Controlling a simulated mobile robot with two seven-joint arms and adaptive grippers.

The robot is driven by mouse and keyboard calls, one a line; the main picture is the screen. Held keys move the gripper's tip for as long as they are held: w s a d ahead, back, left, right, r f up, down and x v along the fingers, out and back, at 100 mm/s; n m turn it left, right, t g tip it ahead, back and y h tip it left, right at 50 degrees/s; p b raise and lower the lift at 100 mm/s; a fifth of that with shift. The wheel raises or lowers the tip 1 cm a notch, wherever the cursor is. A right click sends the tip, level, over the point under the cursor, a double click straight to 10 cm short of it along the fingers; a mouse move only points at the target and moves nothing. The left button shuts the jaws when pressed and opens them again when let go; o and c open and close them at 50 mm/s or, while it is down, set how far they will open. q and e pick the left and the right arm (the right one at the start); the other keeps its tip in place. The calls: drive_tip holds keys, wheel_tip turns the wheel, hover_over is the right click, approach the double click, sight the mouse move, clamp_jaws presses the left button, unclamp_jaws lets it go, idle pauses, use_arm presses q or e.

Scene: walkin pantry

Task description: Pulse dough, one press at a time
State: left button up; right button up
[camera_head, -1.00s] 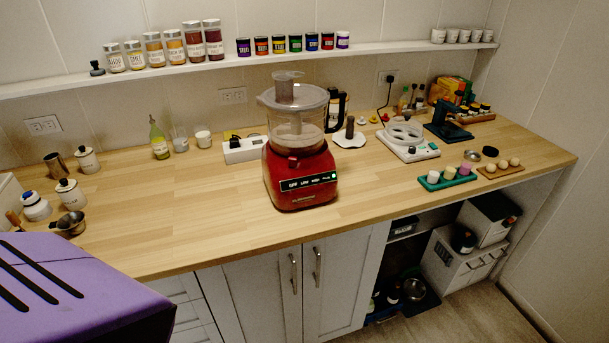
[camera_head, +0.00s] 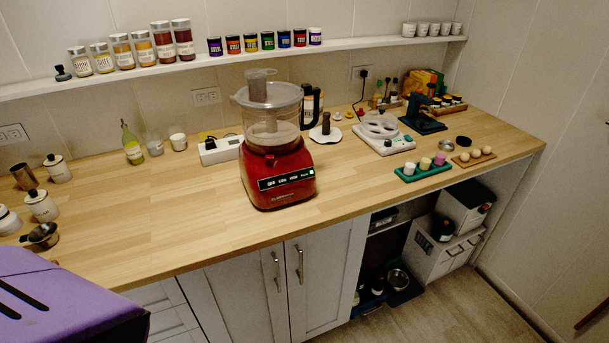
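A red food processor (camera_head: 280,178) stands upright on the wooden counter, near the middle of the view. Its clear bowl (camera_head: 272,122) has a lid with a feed tube on top and a black handle on the right. Something pale, perhaps dough, shows low in the bowl. A dark control strip (camera_head: 287,179) with small labels runs across the front of the red base. Neither of my grippers is in view.
The wooden counter (camera_head: 180,220) is clear to the left and in front of the processor. A white power strip (camera_head: 220,149) lies behind it. A white scale-like device (camera_head: 384,138) and a green tray (camera_head: 423,171) stand to the right. A purple shape (camera_head: 65,305) fills the lower left corner.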

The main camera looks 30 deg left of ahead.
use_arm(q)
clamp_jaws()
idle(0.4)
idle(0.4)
